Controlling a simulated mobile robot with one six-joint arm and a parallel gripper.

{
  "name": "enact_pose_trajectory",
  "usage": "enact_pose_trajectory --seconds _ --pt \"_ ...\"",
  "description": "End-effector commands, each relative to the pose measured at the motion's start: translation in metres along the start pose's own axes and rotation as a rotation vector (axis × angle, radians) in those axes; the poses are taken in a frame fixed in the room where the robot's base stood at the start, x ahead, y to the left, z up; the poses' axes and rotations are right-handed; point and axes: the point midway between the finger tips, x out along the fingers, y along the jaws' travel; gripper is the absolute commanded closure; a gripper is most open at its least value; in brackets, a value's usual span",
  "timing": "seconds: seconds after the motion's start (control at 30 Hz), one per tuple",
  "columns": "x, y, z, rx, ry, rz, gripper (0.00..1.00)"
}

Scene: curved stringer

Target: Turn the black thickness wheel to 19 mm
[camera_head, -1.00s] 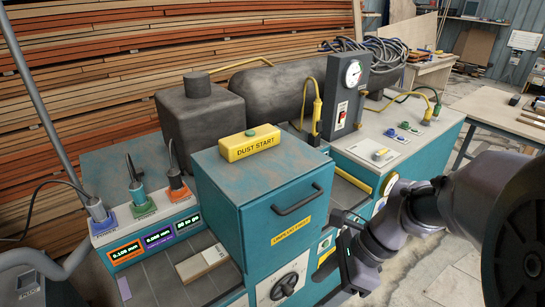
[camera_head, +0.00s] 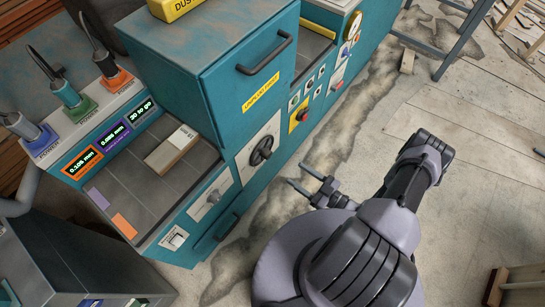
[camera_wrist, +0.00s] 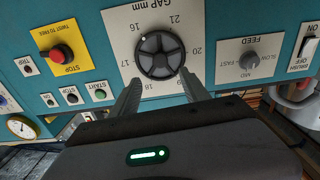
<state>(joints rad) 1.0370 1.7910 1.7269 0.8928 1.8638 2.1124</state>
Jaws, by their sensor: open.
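The black thickness wheel (camera_wrist: 160,55) sits on a white dial plate (camera_wrist: 126,57) marked "GAP mm" with numbers around it. In the wrist view 16 is at its upper left, 21 at its upper right, 20 at its right and 19 at its lower right. A small pale mark shows near the wheel's upper-left rim; I cannot tell exactly what it points to. The head view also shows the wheel (camera_head: 262,150) on the teal machine's front. My gripper (camera_head: 297,174) is open and empty, in front of the wheel and apart from it; its fingers (camera_wrist: 158,77) flank the wheel's lower side.
A red stop button on yellow (camera_wrist: 62,53) and a START button (camera_wrist: 99,95) lie left of the wheel, a FEED knob (camera_wrist: 249,57) right. A wood piece (camera_head: 172,148) lies on the machine bed beside lit displays (camera_head: 113,134).

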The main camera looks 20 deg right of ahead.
Motion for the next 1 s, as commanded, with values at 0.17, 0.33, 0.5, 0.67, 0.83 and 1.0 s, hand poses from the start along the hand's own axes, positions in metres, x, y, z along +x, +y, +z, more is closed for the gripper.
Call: enact_pose_trajectory --seconds 0.17,0.33,0.5,0.67,0.83,1.0 --pt "0.056 -0.003 0.003 -0.002 0.0 -0.011 0.46" --pt "0.095 -0.002 0.002 -0.004 0.0 -0.007 0.46" --pt "0.111 -0.001 0.001 -0.003 0.0 -0.003 0.46" --pt "0.115 0.0 0.0 -0.003 0.0 -0.002 0.46" --pt "0.114 0.0 0.0 -0.003 0.0 -0.002 0.52" --pt "0.114 0.0 0.0 -0.003 0.0 -0.003 0.85"
